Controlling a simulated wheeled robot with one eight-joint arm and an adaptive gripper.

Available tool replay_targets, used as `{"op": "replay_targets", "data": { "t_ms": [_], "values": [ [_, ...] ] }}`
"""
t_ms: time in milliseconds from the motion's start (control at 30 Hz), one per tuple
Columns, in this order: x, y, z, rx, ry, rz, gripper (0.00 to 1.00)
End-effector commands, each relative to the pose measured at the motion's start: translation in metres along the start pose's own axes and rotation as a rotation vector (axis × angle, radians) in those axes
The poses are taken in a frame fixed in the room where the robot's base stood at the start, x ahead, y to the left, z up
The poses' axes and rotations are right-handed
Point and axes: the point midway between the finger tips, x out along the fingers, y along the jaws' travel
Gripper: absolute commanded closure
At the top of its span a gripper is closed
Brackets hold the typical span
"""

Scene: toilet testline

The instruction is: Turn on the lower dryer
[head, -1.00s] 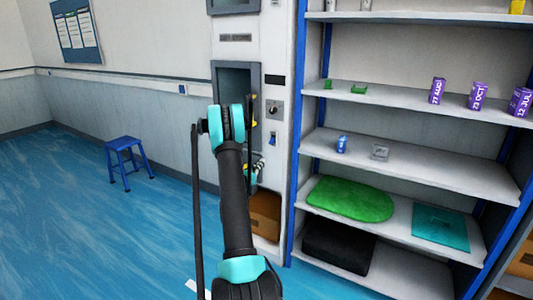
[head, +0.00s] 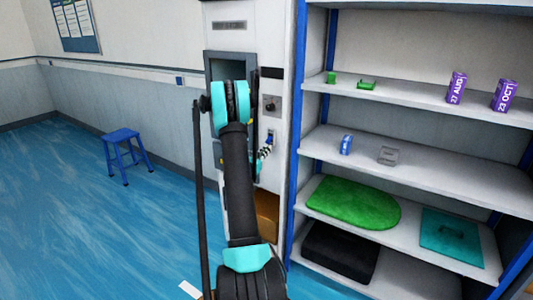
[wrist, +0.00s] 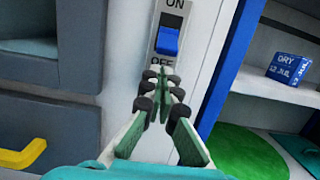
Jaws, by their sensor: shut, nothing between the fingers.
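The lower dryer (head: 210,68) is a grey-framed unit in the white wall panel, partly hidden behind my arm. Its blue rocker switch (head: 270,138) is on the panel to its right. In the wrist view the switch (wrist: 167,40) has ON above and OFF below, partly covered by my fingers. The blue part shows at the lower half of its plate. My gripper (head: 264,153) is shut and empty, just below the switch. In the wrist view its fingertips (wrist: 165,74) are at the switch's lower edge; I cannot tell whether they touch it.
A blue-posted shelf stands close on the right, with a green mat (head: 352,203), a teal item (head: 452,238) and small boxes. A yellow handle (wrist: 22,154) is at the lower left of the wrist view. A blue stool (head: 124,140) stands on open floor at left.

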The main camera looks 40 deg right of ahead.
Motion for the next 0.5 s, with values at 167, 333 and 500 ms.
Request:
{"op": "replay_targets", "data": {
  "t_ms": [167, 333, 500],
  "values": [
    [-0.010, -0.008, 0.013, 0.000, 0.000, -0.002, 1.00],
    [-0.014, -0.010, 0.017, -0.001, 0.000, -0.004, 1.00],
    [-0.014, -0.010, 0.017, -0.001, 0.000, -0.004, 1.00]
  ]
}}
